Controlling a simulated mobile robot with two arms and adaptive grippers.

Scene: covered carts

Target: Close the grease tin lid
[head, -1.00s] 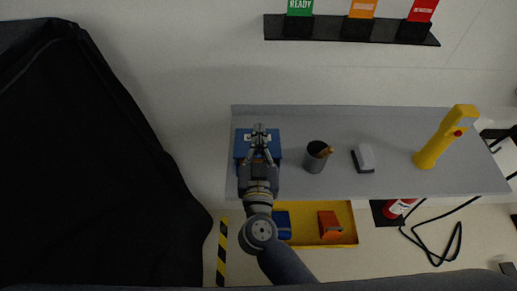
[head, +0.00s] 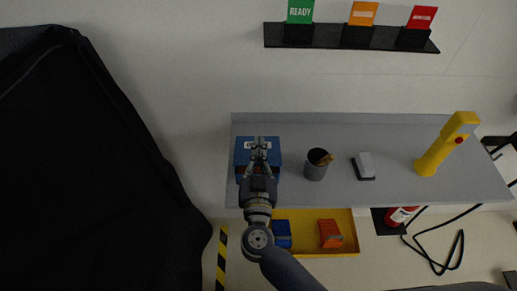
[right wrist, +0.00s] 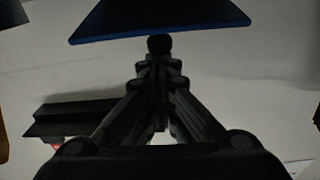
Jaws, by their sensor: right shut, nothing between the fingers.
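The blue grease tin (head: 241,160) stands at the left end of the grey worktop, with a white label on its upper face. A blue panel of it fills the top of the right wrist view (right wrist: 160,20). My right gripper (head: 259,142) is shut and empty, over the tin in the head view, its tips by the label. In the right wrist view its fingertips (right wrist: 159,45) meet at the panel's edge; I cannot tell whether they touch it. My arm hides part of the tin, and I cannot tell how far the lid is closed. My left gripper is not in view.
On the worktop (head: 390,190) stand a dark cup (head: 315,171), a grey-and-black block (head: 365,167) and a yellow tool (head: 435,156). A yellow tray (head: 346,240) sits below. A black covered cart (head: 90,180) fills the left. A card shelf (head: 330,38) hangs behind.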

